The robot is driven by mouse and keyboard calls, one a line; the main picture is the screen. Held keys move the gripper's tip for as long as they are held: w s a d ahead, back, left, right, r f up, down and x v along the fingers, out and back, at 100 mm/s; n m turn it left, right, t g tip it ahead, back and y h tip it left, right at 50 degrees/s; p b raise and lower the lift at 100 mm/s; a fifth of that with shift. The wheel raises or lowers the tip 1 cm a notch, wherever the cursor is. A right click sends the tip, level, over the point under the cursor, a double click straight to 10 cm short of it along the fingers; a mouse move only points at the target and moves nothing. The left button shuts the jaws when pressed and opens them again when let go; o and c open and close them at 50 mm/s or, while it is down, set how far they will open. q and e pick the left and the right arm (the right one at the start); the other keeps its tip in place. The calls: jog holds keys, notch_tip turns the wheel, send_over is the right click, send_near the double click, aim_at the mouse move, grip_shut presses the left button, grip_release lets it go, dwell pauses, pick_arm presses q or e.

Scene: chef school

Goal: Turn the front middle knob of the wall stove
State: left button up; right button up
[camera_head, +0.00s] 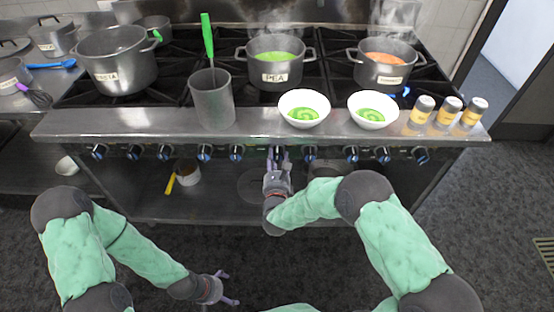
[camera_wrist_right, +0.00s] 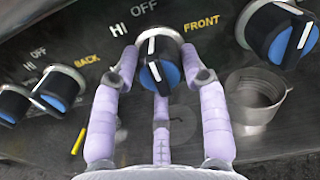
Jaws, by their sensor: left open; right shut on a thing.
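The stove (camera_head: 330,125) has a row of blue-faced knobs along its front panel. My right gripper (camera_head: 278,157) is at the middle of this row and largely hides the knob there. In the right wrist view, my right gripper (camera_wrist_right: 160,62) has its lavender fingers around a black and blue knob (camera_wrist_right: 170,74) with a white pointer line. The yellow word FRONT is printed to the right of this knob, and HI and OFF are above it. My left gripper (camera_head: 220,288) is open and empty, low over the floor at lower left.
Neighbouring knobs (camera_head: 310,153) and (camera_wrist_right: 284,34) sit close on both sides. On the stove stand a pot marked PEA (camera_head: 276,72), another steaming pot (camera_head: 386,74), two bowls (camera_head: 304,96) of green soup, a grey container (camera_head: 212,108) and shakers (camera_head: 421,108). A lower shelf (camera_head: 150,206) lies below.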

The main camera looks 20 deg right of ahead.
jog(key=o, duration=1.1)
jog(key=shift+d+f, duration=0.2)
jog(key=shift+f, duration=0.05)
jog(key=shift+o, duration=0.2)
jog(key=shift+r, duration=0.1)
jog(key=shift+a, duration=0.1)
jog(key=shift+s+a, duration=0.2)
jog(key=shift+s, duration=0.3)
jog(key=v, duration=1.1)
